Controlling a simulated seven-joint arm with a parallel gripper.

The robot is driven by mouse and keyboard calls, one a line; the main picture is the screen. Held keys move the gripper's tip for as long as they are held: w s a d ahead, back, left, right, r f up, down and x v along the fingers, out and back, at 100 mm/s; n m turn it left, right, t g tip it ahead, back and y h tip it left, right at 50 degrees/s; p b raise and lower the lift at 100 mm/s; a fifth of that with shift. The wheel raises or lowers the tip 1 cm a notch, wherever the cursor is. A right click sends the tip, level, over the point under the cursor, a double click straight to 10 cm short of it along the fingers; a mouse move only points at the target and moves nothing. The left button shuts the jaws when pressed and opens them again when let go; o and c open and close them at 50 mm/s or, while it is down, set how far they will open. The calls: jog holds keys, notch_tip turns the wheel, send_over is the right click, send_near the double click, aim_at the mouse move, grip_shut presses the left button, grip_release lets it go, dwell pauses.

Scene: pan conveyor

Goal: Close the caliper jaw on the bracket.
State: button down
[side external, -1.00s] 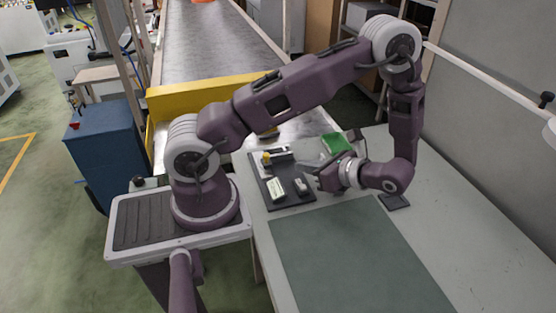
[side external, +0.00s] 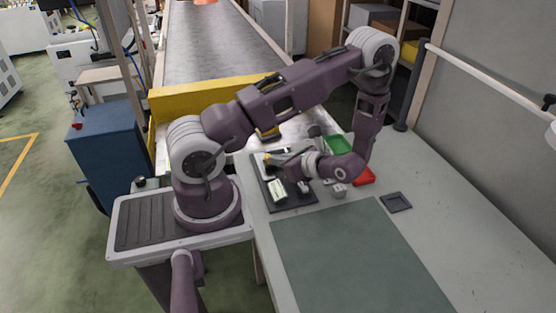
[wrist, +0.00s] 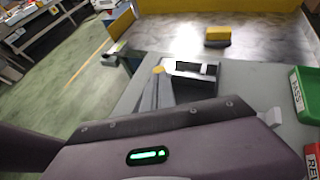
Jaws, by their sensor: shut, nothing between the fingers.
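The caliper fixture (side external: 283,151) stands at the back of a dark board (side external: 297,205). In the wrist view the caliper (wrist: 193,69) is a pale body with a black window and a yellow knob (wrist: 158,70) at its left end. My gripper (side external: 276,164) is shut and empty, low over the board beside the yellow-tipped end of the caliper. I cannot tell whether it touches it. A small pale block (side external: 277,190) sits at the front left of the board; I cannot tell if it is the bracket. The jaw gap is not clear in either view.
A green bin (wrist: 305,92) and a red bin (wrist: 312,160) stand to the right. A small grey block (side external: 339,190) and a dark square tray (side external: 396,202) lie on the table. A yellow barrier (side external: 210,97) edges the conveyor. The green mat (side external: 350,255) is clear.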

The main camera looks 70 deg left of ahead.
jog(key=shift+s+a, duration=0.25)
jog(key=shift+a, duration=0.3)
jog(key=f+v, duration=0.1)
jog(key=v, duration=1.3)
jog(key=shift+w+d, duration=0.25)
jog(key=shift+d, duration=0.15)
jog(key=s+d+r+n+t+h, duration=0.5)
jog(key=d+r+n, duration=0.1)
jog(key=r, duration=0.5)
jog(key=s+d+r+n+t+h, duration=0.6)
jog(key=d+r, duration=0.1)
jog(key=r, duration=0.3)
jog(key=shift+d+r+n, duration=0.3)
jog(key=shift+r, duration=0.1)
